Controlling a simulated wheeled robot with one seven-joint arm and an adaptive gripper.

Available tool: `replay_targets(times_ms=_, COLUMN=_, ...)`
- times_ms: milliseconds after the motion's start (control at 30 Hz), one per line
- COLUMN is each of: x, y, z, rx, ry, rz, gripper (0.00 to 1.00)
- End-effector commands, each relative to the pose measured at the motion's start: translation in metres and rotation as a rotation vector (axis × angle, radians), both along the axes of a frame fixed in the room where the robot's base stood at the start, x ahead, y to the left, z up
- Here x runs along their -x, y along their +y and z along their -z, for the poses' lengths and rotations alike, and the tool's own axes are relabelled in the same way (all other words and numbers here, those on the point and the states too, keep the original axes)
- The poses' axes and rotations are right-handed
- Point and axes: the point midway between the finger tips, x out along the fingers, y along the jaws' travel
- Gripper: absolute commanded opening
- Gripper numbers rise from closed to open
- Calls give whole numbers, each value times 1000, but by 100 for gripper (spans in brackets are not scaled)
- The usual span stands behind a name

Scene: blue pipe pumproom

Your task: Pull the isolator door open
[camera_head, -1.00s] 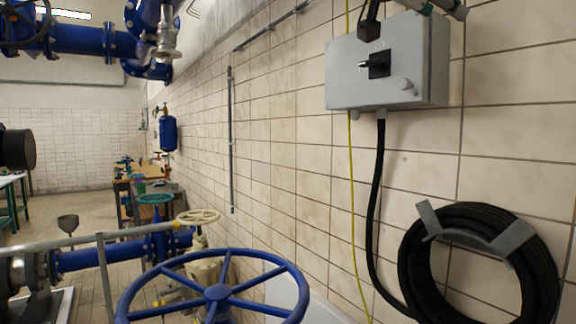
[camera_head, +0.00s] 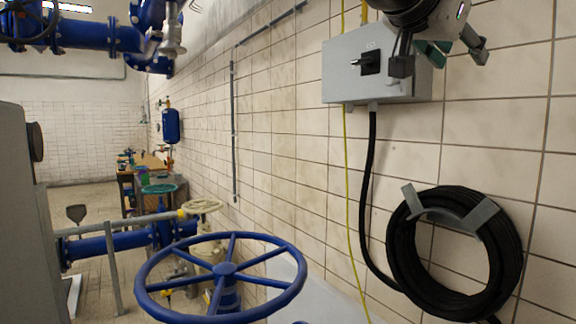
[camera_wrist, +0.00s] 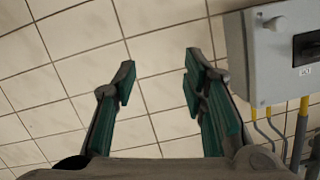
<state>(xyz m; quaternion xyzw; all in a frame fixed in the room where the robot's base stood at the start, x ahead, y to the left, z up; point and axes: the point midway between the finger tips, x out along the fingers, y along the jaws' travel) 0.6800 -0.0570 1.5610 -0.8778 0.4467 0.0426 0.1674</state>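The isolator is a light grey box (camera_head: 350,82) on the tiled wall at the upper right. Its front door looks shut and carries a black rotary switch (camera_head: 369,62). In the wrist view the box (camera_wrist: 262,75) stands at the right edge, with a round grey knob (camera_wrist: 275,22) on its front.
A coiled black hose (camera_head: 408,245) hangs on a wall bracket below the box. A black cable (camera_head: 368,165) and a yellow line run down the wall. A large blue handwheel (camera_head: 225,268) stands in front. A grey upright surface fills the left edge.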

Motion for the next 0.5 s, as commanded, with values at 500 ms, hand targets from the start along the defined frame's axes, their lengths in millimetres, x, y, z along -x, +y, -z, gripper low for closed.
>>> replay_targets(times_ms=500, x=110, y=-8, z=254, rx=-104, ry=840, rz=-487, gripper=39)
